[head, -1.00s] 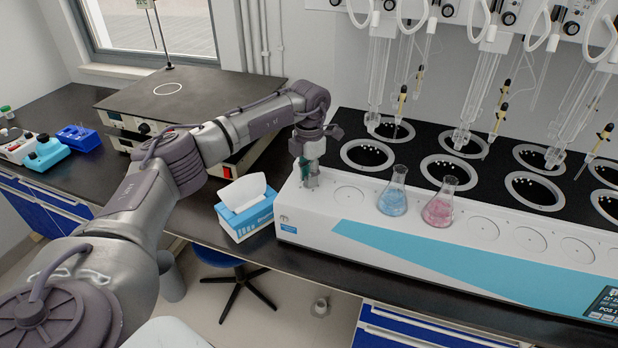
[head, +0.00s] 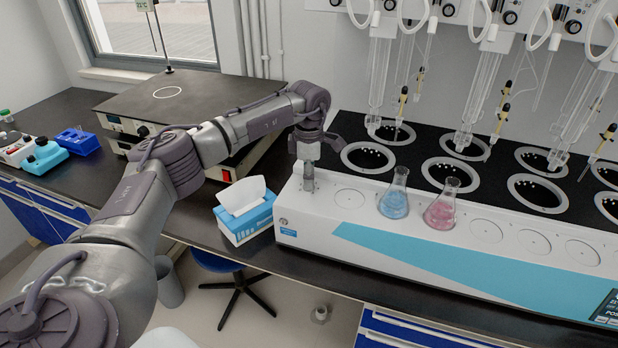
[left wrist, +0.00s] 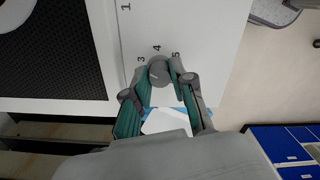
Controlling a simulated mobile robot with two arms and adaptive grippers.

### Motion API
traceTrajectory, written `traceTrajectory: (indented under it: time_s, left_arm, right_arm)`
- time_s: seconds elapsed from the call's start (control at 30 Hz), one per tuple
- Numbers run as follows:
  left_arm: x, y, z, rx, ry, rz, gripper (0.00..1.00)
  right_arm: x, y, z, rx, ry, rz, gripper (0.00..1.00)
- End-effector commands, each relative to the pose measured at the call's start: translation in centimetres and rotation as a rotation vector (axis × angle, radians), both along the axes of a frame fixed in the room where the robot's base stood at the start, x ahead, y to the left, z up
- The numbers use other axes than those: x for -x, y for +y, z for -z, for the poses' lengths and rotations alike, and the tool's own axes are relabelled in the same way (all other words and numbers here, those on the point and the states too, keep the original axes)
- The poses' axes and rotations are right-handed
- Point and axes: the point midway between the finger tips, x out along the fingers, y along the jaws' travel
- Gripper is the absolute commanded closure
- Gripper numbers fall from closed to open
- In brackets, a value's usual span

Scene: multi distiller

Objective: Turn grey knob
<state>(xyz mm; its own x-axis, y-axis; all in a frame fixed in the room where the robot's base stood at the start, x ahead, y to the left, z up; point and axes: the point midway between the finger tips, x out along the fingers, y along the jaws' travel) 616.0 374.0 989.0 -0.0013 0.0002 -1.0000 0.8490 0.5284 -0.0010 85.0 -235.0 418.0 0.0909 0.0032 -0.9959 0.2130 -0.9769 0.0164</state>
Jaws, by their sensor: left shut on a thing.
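The grey knob (left wrist: 159,72) is round and sits on the white top of the distiller, with printed numbers around it, including 3, 4 and 5. In the left wrist view my left gripper (left wrist: 160,80) has its green-padded fingers on either side of the knob and is shut on it. In the head view the left gripper (head: 308,179) points down at the left end of the white distiller (head: 325,228), and hides the knob there. My right gripper is in neither view.
A blue flask (head: 394,197) and a pink flask (head: 441,206) stand on the distiller, right of the gripper. Glass tubes hang over the black heating wells (head: 367,158). A tissue box (head: 245,215) stands left of the distiller.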

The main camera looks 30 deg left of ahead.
Motion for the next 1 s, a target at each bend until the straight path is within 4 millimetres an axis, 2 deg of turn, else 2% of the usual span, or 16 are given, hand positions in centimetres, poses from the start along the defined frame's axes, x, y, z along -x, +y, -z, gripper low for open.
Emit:
traceTrajectory:
  time_s: [0.43,0.47,0.6,0.87,1.0]
  left_arm:
    - [-0.15,0.04,-0.27,0.002,-0.007,0.006,1.0]
    - [-0.16,0.04,-0.27,0.002,-0.007,0.006,0.71]
    - [-0.11,0.03,-0.19,0.0,-0.005,0.006,0.51]
    - [-0.05,0.01,-0.12,0.001,-0.003,0.006,0.51]
    - [-0.12,-0.01,-1.05,0.001,-0.006,0.007,0.51]
  right_arm:
    - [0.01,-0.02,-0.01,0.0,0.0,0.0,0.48]
    - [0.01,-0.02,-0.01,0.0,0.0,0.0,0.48]
    - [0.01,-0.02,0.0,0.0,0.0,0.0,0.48]
    - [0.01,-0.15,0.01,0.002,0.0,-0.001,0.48]
    - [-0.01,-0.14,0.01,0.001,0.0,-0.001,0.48]
